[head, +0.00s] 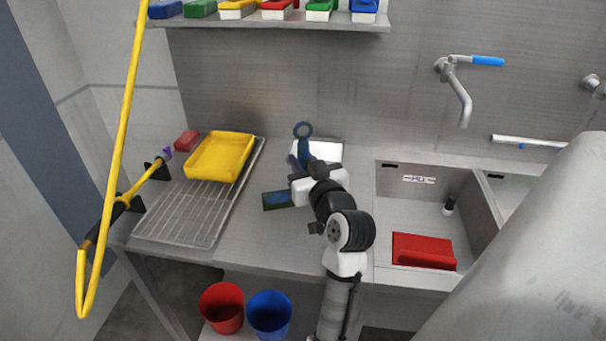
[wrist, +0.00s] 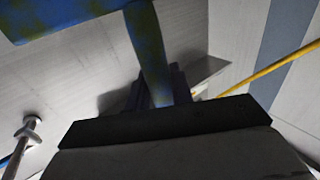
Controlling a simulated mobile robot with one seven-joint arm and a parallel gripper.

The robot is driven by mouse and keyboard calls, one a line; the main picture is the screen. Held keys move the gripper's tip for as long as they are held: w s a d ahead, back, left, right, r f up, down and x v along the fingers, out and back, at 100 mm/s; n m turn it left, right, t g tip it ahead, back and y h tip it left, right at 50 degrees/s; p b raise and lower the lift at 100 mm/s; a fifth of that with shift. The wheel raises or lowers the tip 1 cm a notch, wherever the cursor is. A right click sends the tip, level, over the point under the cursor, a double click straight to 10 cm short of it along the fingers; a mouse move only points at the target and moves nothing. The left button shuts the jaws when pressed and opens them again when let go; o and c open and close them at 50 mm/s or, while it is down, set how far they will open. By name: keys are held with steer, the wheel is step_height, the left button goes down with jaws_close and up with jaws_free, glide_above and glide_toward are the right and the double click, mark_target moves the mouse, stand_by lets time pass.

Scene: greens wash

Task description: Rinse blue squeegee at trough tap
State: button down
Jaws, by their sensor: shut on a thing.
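My gripper (head: 305,168) is shut on the handle of the blue squeegee (head: 303,150), over the counter left of the sink. The handle's ring end points up and away. A blue head with green stains (head: 277,200) shows left of and below my gripper; its gap to the counter is unclear. In the wrist view the stained blue squeegee (wrist: 150,50) runs from the fingers (wrist: 160,95) to a head cut off by the top edge. The trough sink (head: 430,180) is to the right. Its tap (head: 462,95), with a blue lever, is on the back wall; no water shows.
A red dustpan-like piece (head: 423,251) lies in the sink. A yellow tray (head: 219,157) and a wire rack (head: 190,213) stand at the left, near a yellow pole (head: 125,110). Brushes line the shelf (head: 280,22) above. Red (head: 222,307) and blue (head: 269,315) buckets sit below.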

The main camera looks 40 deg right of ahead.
step_height(320, 180, up, 17)
steer(key=shift+f+b, duration=0.1)
steer(key=shift+b, duration=0.8)
